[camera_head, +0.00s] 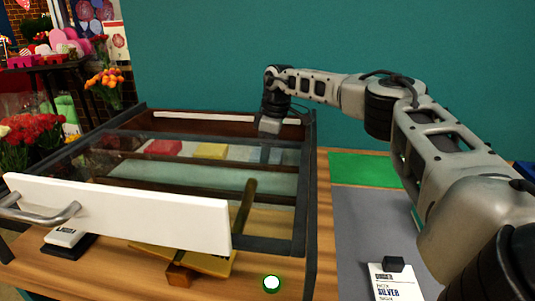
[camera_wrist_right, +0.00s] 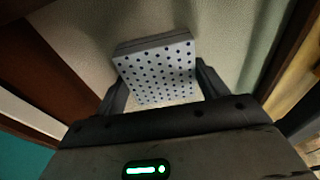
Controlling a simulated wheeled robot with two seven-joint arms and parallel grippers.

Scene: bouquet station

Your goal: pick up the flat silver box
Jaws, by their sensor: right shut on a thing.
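A flat silver-grey box with dark dots (camera_wrist_right: 157,68) sits between the two fingers of my right gripper (camera_wrist_right: 160,88) in the right wrist view. The gripper is shut on it. Pale drawer lining shows around the box, and I cannot tell whether it still touches the bottom. In the head view my right gripper (camera_head: 268,140) reaches down at the back right of the glass-topped drawer case (camera_head: 311,190). The box is hard to make out there. My left gripper is not in view.
Inside the case lie a red box (camera_head: 163,147) and a yellow box (camera_head: 211,151). The white drawer front (camera_head: 120,212) has a metal handle. A card reading SILVER (camera_head: 395,285) stands on the grey mat (camera_head: 365,225) at right. A green mat (camera_head: 362,168) lies behind it, clear.

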